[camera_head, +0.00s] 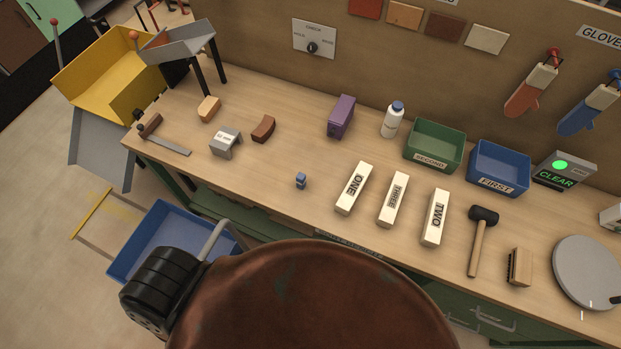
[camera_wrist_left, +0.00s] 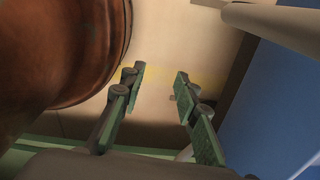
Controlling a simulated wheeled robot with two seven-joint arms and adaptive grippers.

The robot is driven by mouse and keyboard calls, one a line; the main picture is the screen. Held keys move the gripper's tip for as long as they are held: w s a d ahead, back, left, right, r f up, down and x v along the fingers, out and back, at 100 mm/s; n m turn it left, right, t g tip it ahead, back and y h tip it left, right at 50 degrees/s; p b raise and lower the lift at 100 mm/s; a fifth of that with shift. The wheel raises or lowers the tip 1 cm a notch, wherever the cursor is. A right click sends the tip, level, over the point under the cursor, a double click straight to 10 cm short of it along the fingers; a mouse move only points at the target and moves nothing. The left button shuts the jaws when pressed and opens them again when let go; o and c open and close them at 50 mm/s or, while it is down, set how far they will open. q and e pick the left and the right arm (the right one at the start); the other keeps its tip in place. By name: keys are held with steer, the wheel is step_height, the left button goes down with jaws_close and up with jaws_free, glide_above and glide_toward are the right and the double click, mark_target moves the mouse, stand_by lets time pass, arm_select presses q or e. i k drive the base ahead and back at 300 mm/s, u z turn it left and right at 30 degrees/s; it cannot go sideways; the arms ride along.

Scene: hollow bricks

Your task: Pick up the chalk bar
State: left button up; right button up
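Three chalk-white bars lie side by side on the bench in the head view, labelled ONE (camera_head: 355,188), THREE (camera_head: 393,200) and TWO (camera_head: 435,218). I cannot tell from the pictures which one is the chalk bar. My left gripper (camera_wrist_left: 160,78) is open and empty in the left wrist view, with the floor beyond its fingers and no bar between them. Its fingers cannot be made out in the head view. My right gripper is not in view.
A small blue-grey piece (camera_head: 301,181) stands left of bar ONE. A mallet (camera_head: 480,240) lies right of bar TWO. Green (camera_head: 432,160) and blue (camera_head: 498,184) bins stand behind the bars.

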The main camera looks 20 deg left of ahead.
mark_target(301, 179)
steer(key=z, duration=0.05)
steer(key=i, duration=0.15)
steer(key=u, duration=0.9)
